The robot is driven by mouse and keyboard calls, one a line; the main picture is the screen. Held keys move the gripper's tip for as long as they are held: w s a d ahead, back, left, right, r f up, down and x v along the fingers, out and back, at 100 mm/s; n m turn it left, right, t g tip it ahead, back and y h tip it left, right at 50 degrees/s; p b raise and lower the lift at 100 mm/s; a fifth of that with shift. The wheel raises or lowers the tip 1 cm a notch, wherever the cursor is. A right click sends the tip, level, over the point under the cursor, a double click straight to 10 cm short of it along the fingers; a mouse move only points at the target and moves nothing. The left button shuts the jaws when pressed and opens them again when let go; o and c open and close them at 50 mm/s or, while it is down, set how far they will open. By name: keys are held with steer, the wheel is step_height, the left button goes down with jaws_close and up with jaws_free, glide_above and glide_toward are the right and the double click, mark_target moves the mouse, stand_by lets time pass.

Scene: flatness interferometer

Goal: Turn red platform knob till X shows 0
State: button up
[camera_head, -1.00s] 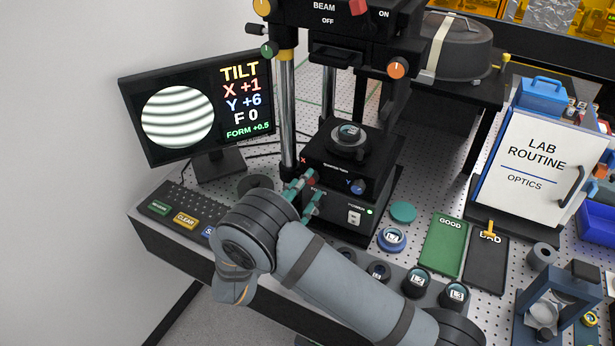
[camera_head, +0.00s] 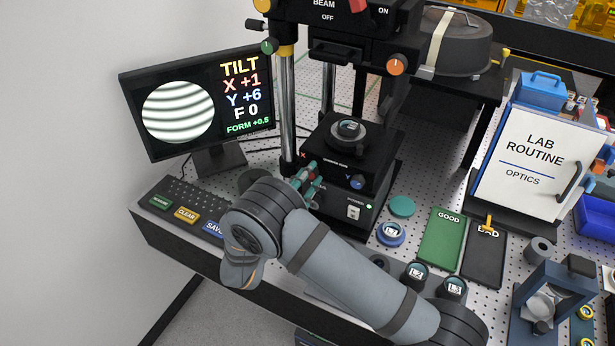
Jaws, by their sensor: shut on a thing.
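The monitor (camera_head: 205,100) at the left reads TILT, X +1, Y +6, F 0, FORM +0.5, beside a round image of curved fringes. The black tilt platform (camera_head: 345,165) stands under the column, with a round optic (camera_head: 348,130) on top. My gripper (camera_head: 309,180), with teal fingers, is at the left of its front face, below the red X mark. It is shut on the red platform knob, which the fingers mostly hide. The blue Y knob (camera_head: 357,182) shows free to the right.
My forearm crosses the front edge of the bench. A power switch (camera_head: 353,212) is just right of my gripper. Keys including CLEAR (camera_head: 186,215) lie left. Lens L1 (camera_head: 391,233), the green GOOD mat (camera_head: 440,240) and the dark BAD mat (camera_head: 484,258) lie right.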

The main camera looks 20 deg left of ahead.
steer(key=c, duration=0.4)
steer(key=shift+n, duration=0.5)
steer(key=shift+c, duration=0.2)
steer(key=o, duration=1.2)
steer(key=shift+c, duration=0.2)
steer(key=s+a, duration=0.2)
steer(key=s, duration=0.9)
steer(key=shift+s, duration=0.4)
